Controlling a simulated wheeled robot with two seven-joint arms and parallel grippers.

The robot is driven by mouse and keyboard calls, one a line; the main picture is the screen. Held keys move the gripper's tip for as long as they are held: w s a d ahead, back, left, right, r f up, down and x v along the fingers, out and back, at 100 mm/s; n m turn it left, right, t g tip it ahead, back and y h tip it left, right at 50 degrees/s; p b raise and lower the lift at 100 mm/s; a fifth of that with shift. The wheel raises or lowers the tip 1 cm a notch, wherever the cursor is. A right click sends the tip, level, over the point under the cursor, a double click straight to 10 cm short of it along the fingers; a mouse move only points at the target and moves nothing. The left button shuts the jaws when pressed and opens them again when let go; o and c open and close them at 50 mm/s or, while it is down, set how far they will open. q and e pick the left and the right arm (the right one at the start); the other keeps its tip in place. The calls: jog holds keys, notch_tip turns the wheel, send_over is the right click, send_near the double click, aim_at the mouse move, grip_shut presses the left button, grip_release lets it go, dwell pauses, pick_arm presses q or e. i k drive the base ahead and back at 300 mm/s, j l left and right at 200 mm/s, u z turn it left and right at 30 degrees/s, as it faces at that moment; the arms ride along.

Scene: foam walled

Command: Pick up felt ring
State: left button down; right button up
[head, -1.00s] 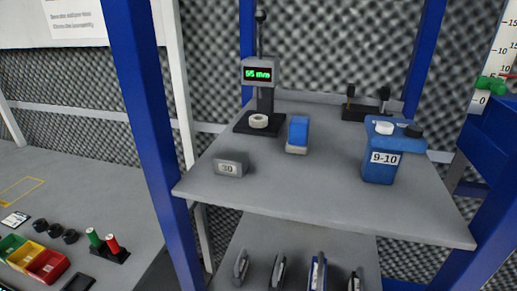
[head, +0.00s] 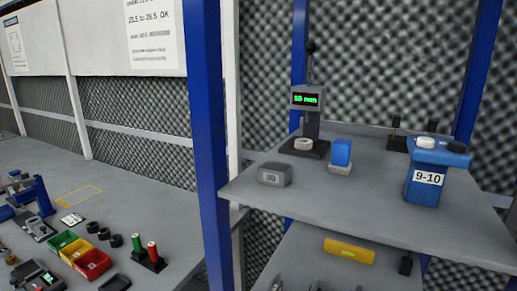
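A white ring (head: 303,143), which looks like the felt ring, lies on the black base of a gauge stand (head: 312,125) on the upper grey shelf. The stand's green display reads about 55 or 65 mm. A second small white round piece (head: 425,142) sits on top of a blue container labelled 9-10 (head: 424,187); I cannot tell whether it is a ring. Neither of my grippers is in view.
On the shelf (head: 350,212) are a grey block (head: 274,174) and a blue-and-grey block (head: 341,155). A blue post (head: 209,130) stands left of it. A yellow object (head: 349,250) lies below. The left bench holds coloured bins (head: 90,262) and red and green cylinders (head: 152,251).

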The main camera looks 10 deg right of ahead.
aim_at(299, 143)
jog(key=k+u, duration=0.15)
jog(key=u, duration=0.3)
jog(key=k+u, duration=0.15)
jog(key=u, duration=0.3)
jog(key=k+u, duration=0.15)
jog(key=u, duration=0.3)
